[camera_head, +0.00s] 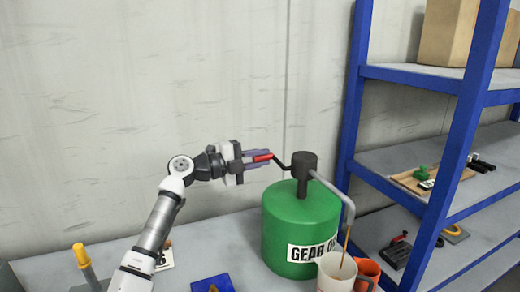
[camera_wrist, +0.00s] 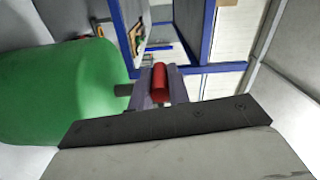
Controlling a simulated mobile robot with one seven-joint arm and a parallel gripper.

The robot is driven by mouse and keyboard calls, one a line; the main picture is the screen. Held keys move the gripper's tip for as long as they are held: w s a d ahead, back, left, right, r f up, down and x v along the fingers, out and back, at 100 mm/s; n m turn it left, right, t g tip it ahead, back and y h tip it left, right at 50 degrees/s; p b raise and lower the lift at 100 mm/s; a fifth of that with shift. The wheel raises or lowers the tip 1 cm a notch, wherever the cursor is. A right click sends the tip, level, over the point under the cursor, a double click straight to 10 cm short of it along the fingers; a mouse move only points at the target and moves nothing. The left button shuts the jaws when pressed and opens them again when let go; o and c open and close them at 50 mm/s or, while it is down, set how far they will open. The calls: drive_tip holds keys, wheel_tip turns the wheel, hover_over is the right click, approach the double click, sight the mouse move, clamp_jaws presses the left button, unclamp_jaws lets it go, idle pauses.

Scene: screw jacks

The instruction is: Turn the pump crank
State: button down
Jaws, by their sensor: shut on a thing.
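The pump has a dark head (camera_head: 304,166) on top of a green drum (camera_head: 298,225) labelled "GEAR O…". Its crank has a dark bent arm and a red handle (camera_head: 262,158), which points left from the pump head. My gripper (camera_head: 260,157) is shut on the red handle, coming from the left. In the wrist view the red handle (camera_wrist: 160,84) lies between the two fingers, with the green drum (camera_wrist: 60,95) at left. A grey spout (camera_head: 338,192) curves down to the right, and a thin brown stream falls from it into a white jug (camera_head: 336,272).
An orange container (camera_head: 367,272) stands beside the jug. A blue-framed shelf (camera_head: 452,150) with boxes and small parts rises close on the right. A blue item (camera_head: 212,284) and a yellow-topped object (camera_head: 82,257) sit on the grey bench. The wall is behind.

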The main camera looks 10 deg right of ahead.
drive_tip(key=shift+f+n+p, duration=0.45)
drive_tip(key=shift+f+n, duration=0.4)
drive_tip(key=shift+n, duration=0.45)
drive_tip(key=c, duration=1.3)
unclamp_jaws()
drive_tip(key=shift+s, duration=0.1)
drive_tip(key=shift+s+a+b, duration=0.45)
drive_tip(key=shift+a+b, duration=0.35)
drive_tip(key=shift+a, duration=1.5)
drive_tip(key=shift+s+a+b, duration=0.4)
drive_tip(key=shift+a+b, duration=0.35)
drive_tip(key=shift+a, duration=1.5)
drive_tip(key=shift+s+a+b, duration=0.45)
drive_tip(key=shift+a+b, duration=0.35)
drive_tip(key=shift+a, duration=1.5)
